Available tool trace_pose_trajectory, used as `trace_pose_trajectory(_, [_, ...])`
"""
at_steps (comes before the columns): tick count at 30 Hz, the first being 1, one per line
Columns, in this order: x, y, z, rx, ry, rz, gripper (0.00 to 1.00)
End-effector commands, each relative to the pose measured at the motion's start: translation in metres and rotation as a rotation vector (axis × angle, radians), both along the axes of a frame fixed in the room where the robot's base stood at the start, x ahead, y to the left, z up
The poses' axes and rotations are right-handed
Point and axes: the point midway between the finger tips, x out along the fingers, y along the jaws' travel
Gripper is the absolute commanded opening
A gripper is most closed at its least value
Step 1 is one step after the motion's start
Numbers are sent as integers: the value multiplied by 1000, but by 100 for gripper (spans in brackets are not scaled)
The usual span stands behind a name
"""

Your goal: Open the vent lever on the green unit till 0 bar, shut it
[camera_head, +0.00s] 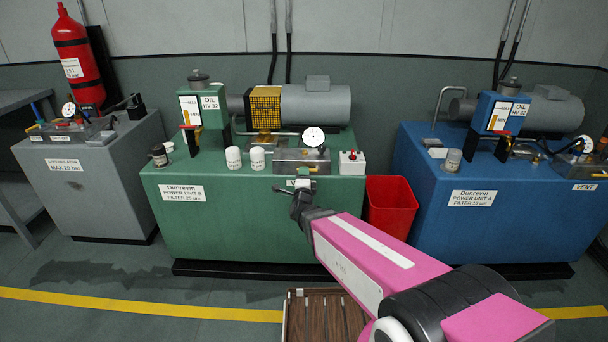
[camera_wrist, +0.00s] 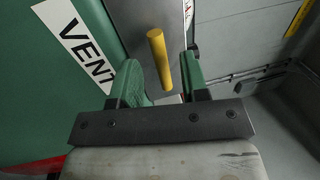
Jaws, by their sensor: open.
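The green unit (camera_head: 230,220), labelled Power Unit B, stands in the middle of the head view. Its pressure gauge (camera_head: 313,137) has a white dial; the needle is too small to read. The yellow vent lever (camera_wrist: 160,58) shows in the wrist view in front of a grey metal block, beside a white VENT label (camera_wrist: 78,42). My gripper (camera_head: 302,190) is at the green unit's front edge, below the gauge block, and hides the lever in the head view. Its jaws (camera_wrist: 162,72) are open, with the lever between the fingers in the picture; contact cannot be told.
A red bin (camera_head: 390,205) stands between the green unit and the blue unit (camera_head: 480,220). Two white cups (camera_head: 257,159) and a white box with a red button (camera_head: 352,162) stand on the green top. A slatted wooden crate (camera_head: 322,315) is on the floor.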

Motion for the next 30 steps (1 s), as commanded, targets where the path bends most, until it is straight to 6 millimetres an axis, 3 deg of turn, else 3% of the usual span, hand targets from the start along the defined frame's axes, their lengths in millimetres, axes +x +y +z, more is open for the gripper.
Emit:
trace_pose_trajectory(4, [13, 0, 2, -1, 1, 0, 41])
trace_pose_trajectory(14, [16, -1, 3, -1, 1, 1, 41])
trace_pose_trajectory(15, [16, -1, 3, -1, 1, 1, 38])
trace_pose_trajectory(18, [16, -1, 3, -1, 1, 1, 5])
trace_pose_trajectory(19, [16, -1, 3, -1, 1, 1, 0])
trace_pose_trajectory(30, [23, 0, 5, 32, 0, 0, 0])
